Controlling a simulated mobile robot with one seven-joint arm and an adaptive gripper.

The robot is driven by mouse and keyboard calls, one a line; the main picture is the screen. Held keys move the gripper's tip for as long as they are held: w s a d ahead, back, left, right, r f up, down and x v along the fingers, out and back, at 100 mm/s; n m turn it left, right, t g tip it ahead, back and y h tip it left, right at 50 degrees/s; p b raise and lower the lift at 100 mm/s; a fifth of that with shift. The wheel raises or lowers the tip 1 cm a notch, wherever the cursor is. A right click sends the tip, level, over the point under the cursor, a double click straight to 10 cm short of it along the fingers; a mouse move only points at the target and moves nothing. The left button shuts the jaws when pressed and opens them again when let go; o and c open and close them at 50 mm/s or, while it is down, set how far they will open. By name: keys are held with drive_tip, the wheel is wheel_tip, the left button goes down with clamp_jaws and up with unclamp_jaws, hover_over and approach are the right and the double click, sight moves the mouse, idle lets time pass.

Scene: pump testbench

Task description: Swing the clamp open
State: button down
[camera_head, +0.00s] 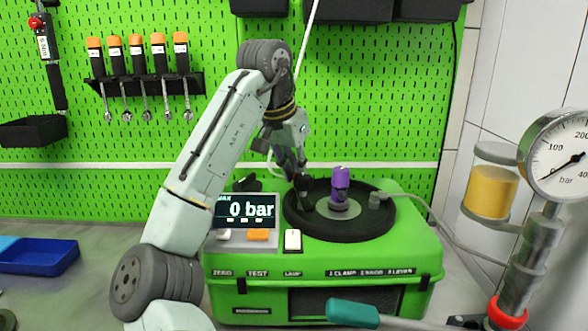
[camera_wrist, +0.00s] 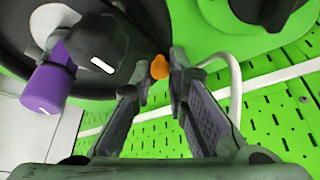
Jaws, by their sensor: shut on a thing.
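The clamp shows in the wrist view as a dark part with a small orange end (camera_wrist: 159,67) between my fingertips. My gripper (camera_wrist: 160,82) is shut on it, its fingers still some way apart. In the head view my gripper (camera_head: 301,182) reaches down at the left rim of the round black plate (camera_head: 368,228) on the green test bench (camera_head: 310,262). My fingers hide most of the clamp there. A purple cylinder (camera_head: 340,186) stands upright on the plate's metal centre, to the right of my gripper. It also shows in the wrist view (camera_wrist: 48,85).
A black knob with a white mark (camera_wrist: 95,42) is close to my fingers. A display reading 0 bar (camera_head: 246,211) stands at the bench's front left. A pressure gauge (camera_head: 558,155) and a teal-handled tool (camera_head: 352,312) are at the right and front. A green pegboard (camera_head: 420,110) stands behind.

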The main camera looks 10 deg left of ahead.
idle(0.3)
drive_tip(key=c, duration=1.6)
unclamp_jaws()
drive_tip(key=shift+o, duration=0.2)
drive_tip(key=v, duration=1.2)
drive_tip(key=x, duration=1.2)
